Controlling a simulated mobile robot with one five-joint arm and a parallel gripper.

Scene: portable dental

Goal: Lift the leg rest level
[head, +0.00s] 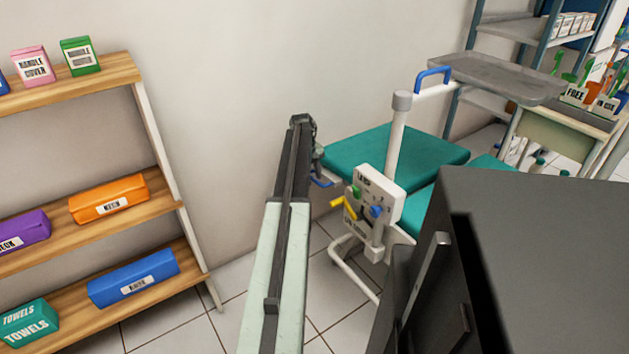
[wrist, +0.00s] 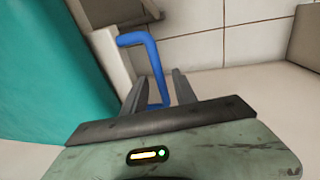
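The teal pad (head: 385,152), which I take for the leg rest, reaches out towards the wall; its exact tilt is hard to tell. A blue bar handle (head: 321,182) shows by its near left corner, partly hidden by my arm. In the wrist view, the bent blue handle (wrist: 152,62) stands out from a pale bracket beside the teal pad (wrist: 50,70). My gripper (wrist: 160,88) is open, with one finger on each side of the handle. Narrow gaps seem to show between handle and fingers. In the head view the fingertips are hidden.
A white control panel (head: 376,205) with coloured knobs and a yellow lever stands close right of my arm. A post carries a grey tray (head: 500,78) above the chair. A wooden shelf (head: 90,215) with boxes stands left. Tiled floor is free between.

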